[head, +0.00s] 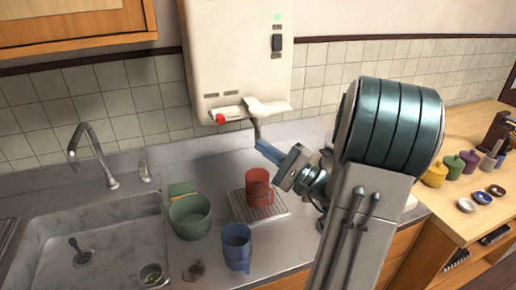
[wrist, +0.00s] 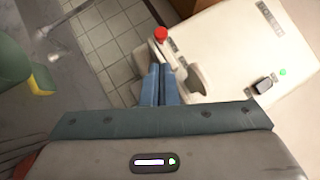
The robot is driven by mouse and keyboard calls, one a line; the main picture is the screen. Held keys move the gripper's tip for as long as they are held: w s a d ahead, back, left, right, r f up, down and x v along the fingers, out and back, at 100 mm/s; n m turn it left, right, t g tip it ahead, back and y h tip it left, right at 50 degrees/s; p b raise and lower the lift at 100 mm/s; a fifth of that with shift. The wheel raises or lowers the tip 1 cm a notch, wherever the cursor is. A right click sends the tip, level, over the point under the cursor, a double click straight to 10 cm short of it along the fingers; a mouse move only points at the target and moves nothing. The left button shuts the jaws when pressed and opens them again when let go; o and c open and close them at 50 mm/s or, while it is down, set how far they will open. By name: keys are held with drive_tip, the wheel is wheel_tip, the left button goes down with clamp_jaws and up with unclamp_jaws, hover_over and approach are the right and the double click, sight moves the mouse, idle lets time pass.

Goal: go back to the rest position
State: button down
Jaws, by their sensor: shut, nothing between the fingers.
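My gripper (head: 262,147) is shut and empty. A red mug (head: 258,184) stands on a ribbed drain mat (head: 240,210) below the gripper. I cannot tell whether the fingers touch the heater.
A green bowl (head: 190,218), a blue mug (head: 237,240) and a yellow-green sponge (head: 182,189) are on the counter. The sink (head: 60,235) with its faucet (head: 88,150) is at left. A wooden table (head: 455,215) at right holds small pots and dishes.

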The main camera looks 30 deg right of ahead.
drive_tip(key=shift+s+d, duration=0.1)
drive_tip(key=shift+d, duration=0.05)
idle(0.4)
drive_tip(key=s+a+f+n+g+y, duration=0.1)
drive_tip(key=s+a+f+n+g, duration=0.25)
drive_tip(key=a+g, duration=0.5)
drive_tip(key=s+a+f+n+g+y, duration=0.15)
drive_tip(key=s+a+n+g, duration=0.35)
drive_tip(key=a, duration=0.6)
drive_tip(key=s+a+f+n+g+h, duration=0.2)
drive_tip(key=s+f+n+g+h, duration=0.1)
drive_tip(key=s+f+g+h, duration=0.15)
drive_tip(key=s+d+r+n+t+h, duration=0.1)
drive_tip(key=s+d+n+t+h, duration=0.1)
drive_tip(key=h, duration=0.6)
drive_tip(key=s+d+n, duration=0.1)
drive_tip(key=d+n, duration=0.1)
drive_tip(key=d, duration=0.1)
drive_tip(key=shift+d+h, duration=0.3)
drive_tip(key=shift+h, duration=0.1)
